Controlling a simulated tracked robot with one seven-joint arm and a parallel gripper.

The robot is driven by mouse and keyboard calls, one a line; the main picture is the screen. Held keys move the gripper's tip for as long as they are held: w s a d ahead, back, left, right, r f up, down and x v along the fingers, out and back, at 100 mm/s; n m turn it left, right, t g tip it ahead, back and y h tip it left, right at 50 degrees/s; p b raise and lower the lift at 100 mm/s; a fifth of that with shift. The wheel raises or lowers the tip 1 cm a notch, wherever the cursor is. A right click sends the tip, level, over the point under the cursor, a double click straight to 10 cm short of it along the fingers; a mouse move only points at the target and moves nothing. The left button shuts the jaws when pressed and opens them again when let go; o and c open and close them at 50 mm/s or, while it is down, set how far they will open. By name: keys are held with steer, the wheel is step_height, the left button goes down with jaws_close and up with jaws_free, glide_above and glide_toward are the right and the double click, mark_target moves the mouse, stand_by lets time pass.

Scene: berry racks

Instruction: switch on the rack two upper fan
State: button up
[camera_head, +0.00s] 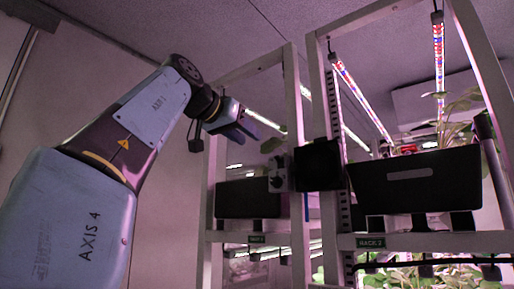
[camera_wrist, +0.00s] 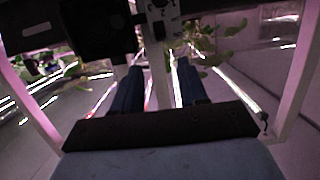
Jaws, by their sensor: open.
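A small grey panel with dark round parts (camera_head: 278,172) is just left of the box; I cannot make out a switch state. My gripper (camera_head: 245,131) is above and left of the panel, apart from it. In the wrist view my gripper (camera_wrist: 160,80) is open and empty, its two dark fingers spread. The panel (camera_wrist: 160,14) and black box (camera_wrist: 97,36) show beyond them.
A black planter (camera_head: 415,200) with leafy plants stands on rack two. Another rack with a dark planter (camera_head: 240,199) is to the left. Light bars (camera_head: 362,103) hang overhead. Leaves (camera_wrist: 195,42) show near my fingers. The wall side at left is free.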

steer(key=shift+v, duration=1)
steer(key=shift+d+r, duration=0.1)
